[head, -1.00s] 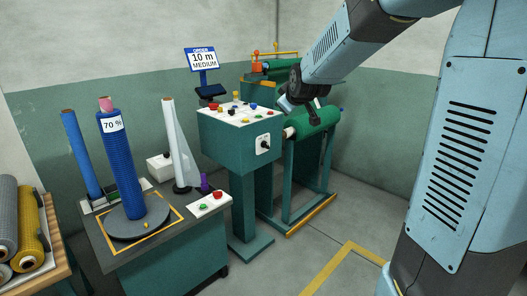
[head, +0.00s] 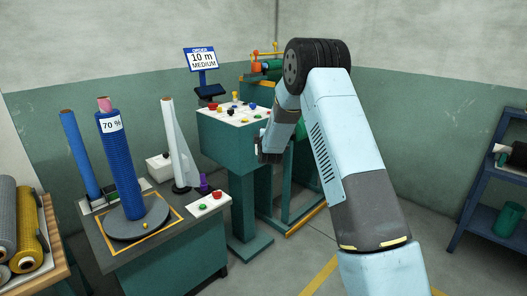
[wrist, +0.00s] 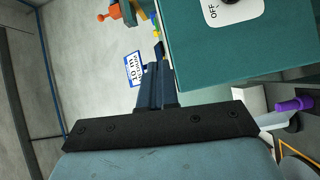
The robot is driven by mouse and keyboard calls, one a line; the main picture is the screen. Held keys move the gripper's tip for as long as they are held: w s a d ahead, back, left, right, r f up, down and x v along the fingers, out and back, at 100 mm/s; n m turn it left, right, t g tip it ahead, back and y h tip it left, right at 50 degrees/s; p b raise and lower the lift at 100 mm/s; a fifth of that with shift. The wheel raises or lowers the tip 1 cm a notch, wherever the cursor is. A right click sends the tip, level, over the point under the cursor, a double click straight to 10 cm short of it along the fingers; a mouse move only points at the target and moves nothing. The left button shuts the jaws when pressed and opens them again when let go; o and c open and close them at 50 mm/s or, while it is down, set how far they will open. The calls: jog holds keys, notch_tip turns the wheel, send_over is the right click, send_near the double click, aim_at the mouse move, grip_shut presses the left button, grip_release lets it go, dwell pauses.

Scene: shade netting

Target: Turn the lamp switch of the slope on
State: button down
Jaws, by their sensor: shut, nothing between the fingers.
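The teal control console (head: 229,135) stands left of my arm, with a white sloping top panel (head: 222,114) carrying several coloured buttons and knobs. I cannot tell which control is the lamp switch. On the console's face, a white plate marked OFF (wrist: 240,12) with a dark knob (wrist: 229,1) shows at the top edge of the wrist view, partly cut off. In the head view my arm hides this plate. My gripper (head: 268,157) is in front of the console's right side. In the wrist view its fingers (wrist: 157,72) are together and empty, apart from the plate.
A bench (head: 185,232) with a blue net roll (head: 122,165) and a white cone roll (head: 179,140) stands left of the console. An order sign (head: 202,59) reads 10 m MEDIUM. A blue shelf (head: 487,180) stands at right. Floor in front is clear.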

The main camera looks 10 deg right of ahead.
notch_tip(320, 180, down, 20)
jog(key=a+n+t+h, duration=0.1)
jog(key=n+t, duration=0.3)
jog(key=shift+w+n+h, duration=0.2)
jog(key=shift+n+h, duration=0.1)
jog(key=shift+n, duration=0.1)
jog(key=shift+a+r, duration=0.1)
jog(key=d+r+x, duration=0.1)
jog(key=d+x, duration=0.1)
jog(key=x, duration=1.1)
jog(key=shift+s+d, duration=0.25)
jog(key=shift+s, duration=0.1)
